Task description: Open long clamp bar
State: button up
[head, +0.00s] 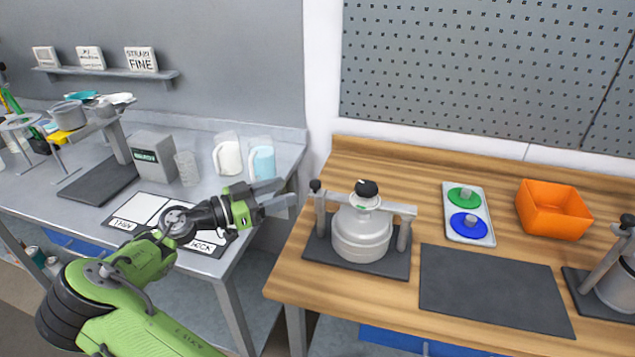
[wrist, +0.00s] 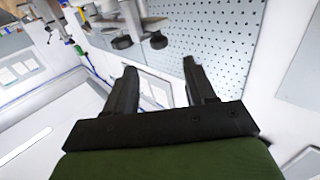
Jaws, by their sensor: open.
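In the head view a grey drum (head: 362,232) with a black knob (head: 366,188) on top stands on a dark base on the wooden table. A long grey clamp bar (head: 392,207) crosses over the drum between two posts. A small black knob (head: 315,185) sits at the bar's left end. My gripper (head: 288,192) is open and empty, left of the clamp bar and apart from it, over the gap between the tables. In the wrist view the two dark fingers (wrist: 160,85) are spread with nothing between them.
A dark mat (head: 495,288), a tray with green and blue buttons (head: 481,232) and an orange bin (head: 553,209) lie to the right. A second clamped drum (head: 618,285) is at the right edge. The grey table (head: 275,160) at left holds jugs.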

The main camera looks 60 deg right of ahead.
aim_at(322, 190)
jog(key=x, duration=1.1)
jog(key=shift+b, duration=0.4)
grip_shut()
